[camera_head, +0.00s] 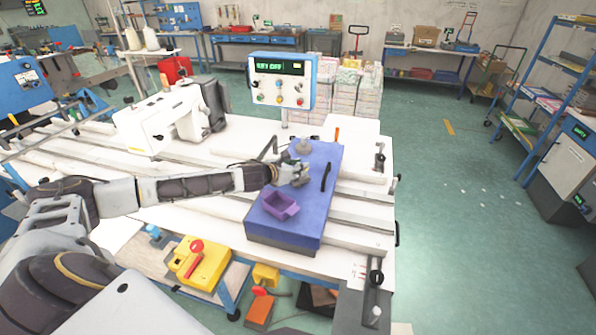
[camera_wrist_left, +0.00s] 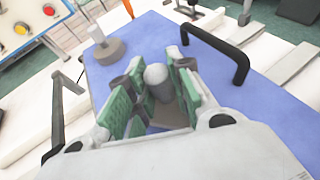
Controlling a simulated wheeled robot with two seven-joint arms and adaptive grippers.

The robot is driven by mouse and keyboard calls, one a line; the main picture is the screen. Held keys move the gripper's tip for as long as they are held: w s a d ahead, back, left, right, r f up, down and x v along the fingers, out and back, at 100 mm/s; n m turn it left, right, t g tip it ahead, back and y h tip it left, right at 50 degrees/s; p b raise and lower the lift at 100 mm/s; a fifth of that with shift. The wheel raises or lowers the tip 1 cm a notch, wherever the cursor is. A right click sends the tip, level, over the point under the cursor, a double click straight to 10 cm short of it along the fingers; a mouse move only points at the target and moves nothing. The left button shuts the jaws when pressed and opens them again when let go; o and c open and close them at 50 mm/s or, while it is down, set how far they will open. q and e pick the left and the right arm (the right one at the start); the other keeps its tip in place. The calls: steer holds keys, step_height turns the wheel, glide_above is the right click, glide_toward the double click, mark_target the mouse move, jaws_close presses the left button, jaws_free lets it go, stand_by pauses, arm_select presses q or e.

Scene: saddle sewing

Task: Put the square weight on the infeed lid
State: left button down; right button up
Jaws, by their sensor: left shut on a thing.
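The infeed lid (camera_head: 309,214) is a blue box top on the white machine table; its blue surface also fills the middle of the left wrist view (camera_wrist_left: 265,112). My left gripper (camera_head: 296,173) is over the lid and shut on a grey weight with a round knob and a flat, square-looking base, the square weight (camera_wrist_left: 160,84). Its green-padded fingers (camera_wrist_left: 153,92) stand on both sides of the knob. The weight is largely hidden in the head view. Whether its base touches the lid I cannot tell. My right gripper is not in view.
A round-based grey weight (camera_wrist_left: 108,48) stands on the lid's far part. A purple open tray (camera_head: 281,206) sits on its near part. A black handle (camera_head: 326,177) rises at the lid's right side. A control panel (camera_head: 281,81) and white sewing machine (camera_head: 165,117) stand behind.

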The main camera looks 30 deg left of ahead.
arm_select(q)
steer(key=shift+f, duration=0.25)
steer(key=shift+f, duration=0.1)
steer(key=c, duration=1.3)
jaws_free()
steer(key=shift+f, duration=0.1)
steer(key=shift+s, duration=0.2)
